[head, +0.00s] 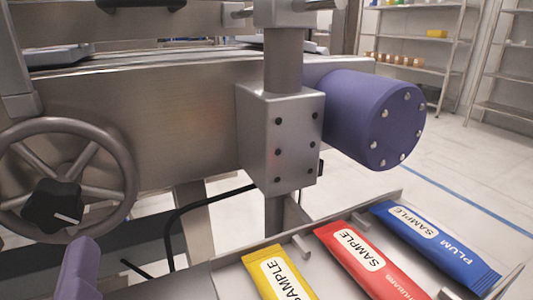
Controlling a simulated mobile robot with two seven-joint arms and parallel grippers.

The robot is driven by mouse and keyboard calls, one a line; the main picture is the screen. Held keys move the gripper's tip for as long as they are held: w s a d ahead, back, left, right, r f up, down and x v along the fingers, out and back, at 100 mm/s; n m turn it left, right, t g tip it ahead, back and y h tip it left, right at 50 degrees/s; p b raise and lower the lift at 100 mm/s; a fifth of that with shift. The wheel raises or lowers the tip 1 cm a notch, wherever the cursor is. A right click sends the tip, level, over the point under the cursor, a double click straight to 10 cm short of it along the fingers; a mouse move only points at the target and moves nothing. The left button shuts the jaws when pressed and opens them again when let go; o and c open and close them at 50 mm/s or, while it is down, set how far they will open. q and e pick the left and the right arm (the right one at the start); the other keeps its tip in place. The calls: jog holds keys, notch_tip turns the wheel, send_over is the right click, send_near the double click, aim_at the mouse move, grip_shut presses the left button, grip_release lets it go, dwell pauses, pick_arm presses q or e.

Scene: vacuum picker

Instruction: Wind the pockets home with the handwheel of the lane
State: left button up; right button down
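The grey spoked handwheel (123,160) stands at the left, in front of the metal side of the machine (180,120). A black lobed knob (52,207) with a white line on it sits over the lower part of the wheel. A purple rounded piece (80,270) rises from the bottom edge below the wheel; I cannot tell what it belongs to. Neither of my grippers can be made out. A flat grey piece (55,55) lies on top of the machine at the far left. I cannot identify the pockets.
A purple cylinder (375,118) with bolts juts out beside a metal block on a post (280,135). A metal tray (225,275) at the lower right holds yellow (265,262), red (345,240) and blue (445,245) sample packets. Shelves (415,70) stand behind; the floor at right is clear.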

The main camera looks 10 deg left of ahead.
aim_at(51, 212)
pick_arm(q)
jog(key=b+x, duration=0.1)
jog(key=x, duration=0.8)
jog(key=shift+w+r, duration=0.15)
jog(key=shift+w, duration=0.1)
grip_shut()
dwell(0.4)
